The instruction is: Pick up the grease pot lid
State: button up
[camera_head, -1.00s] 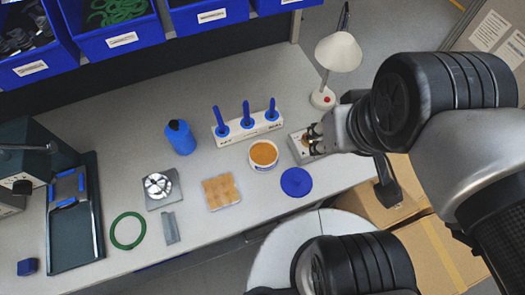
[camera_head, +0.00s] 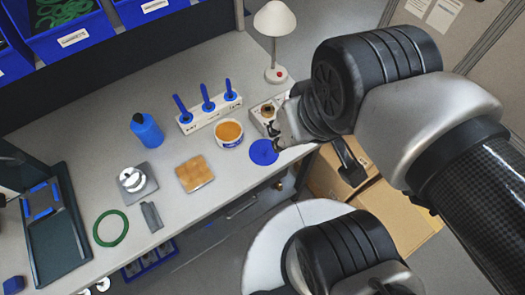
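The grease pot lid is a flat blue disc (camera_head: 264,152) lying on the bench near its front edge. The grease pot (camera_head: 229,134) is a white tub with an open top, showing orange-brown grease, just left of the lid. My gripper (camera_head: 275,137) is beside the lid's upper right edge, its dark fingertips apart and nothing seen between them. I cannot tell its height above the bench or whether it touches the lid. My wrist hides part of the area to the right.
A small box-like fixture (camera_head: 262,114) stands just behind my gripper. A white rack with blue pegs (camera_head: 208,112), a lamp (camera_head: 275,40), a blue bottle (camera_head: 147,130) and a tan block (camera_head: 194,174) stand on the bench. Cardboard boxes (camera_head: 335,180) are below the right end.

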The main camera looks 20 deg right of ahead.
aim_at(261, 152)
jog(key=l+u, duration=0.2)
jog(key=u, duration=0.15)
jog(key=k+l+u, duration=0.1)
jog(key=u, duration=0.25)
jog(key=k+l+u, duration=0.15)
jog(key=u, duration=0.2)
jog(key=l, duration=0.1)
